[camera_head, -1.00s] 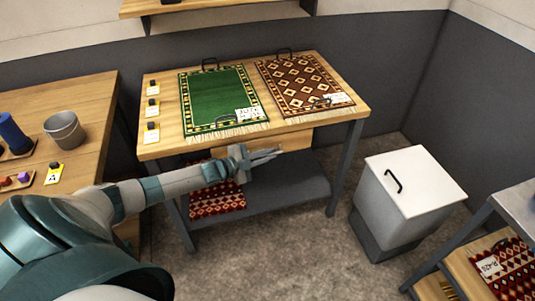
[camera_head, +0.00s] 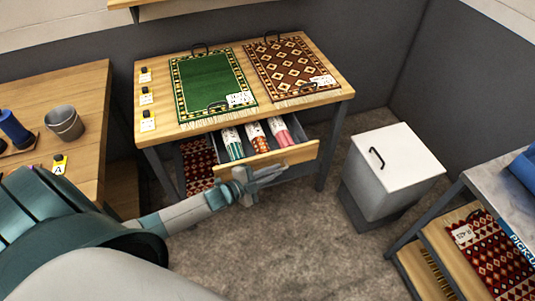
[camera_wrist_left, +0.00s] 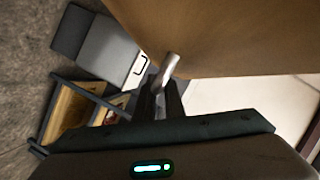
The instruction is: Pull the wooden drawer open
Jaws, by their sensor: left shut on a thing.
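The wooden drawer (camera_head: 290,157) is slid out from under the tabletop of the work table. Several rolled pieces, teal, orange-brown and pink, lie inside it. My left gripper (camera_head: 262,178) is at the lower left part of the drawer front. In the left wrist view, my left gripper (camera_wrist_left: 160,90) is shut on a metal handle (camera_wrist_left: 170,67) that stands out from the wooden drawer front (camera_wrist_left: 215,35). The handle is mostly hidden by the gripper in the head view. My right gripper is not in view.
A green rug (camera_head: 210,85) and a brown patterned rug (camera_head: 290,70) lie on the work table. A white-lidded bin (camera_head: 395,165) stands to the right. A side table with a grey bucket (camera_head: 65,124) is at the left. Bare floor (camera_head: 290,240) lies in front.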

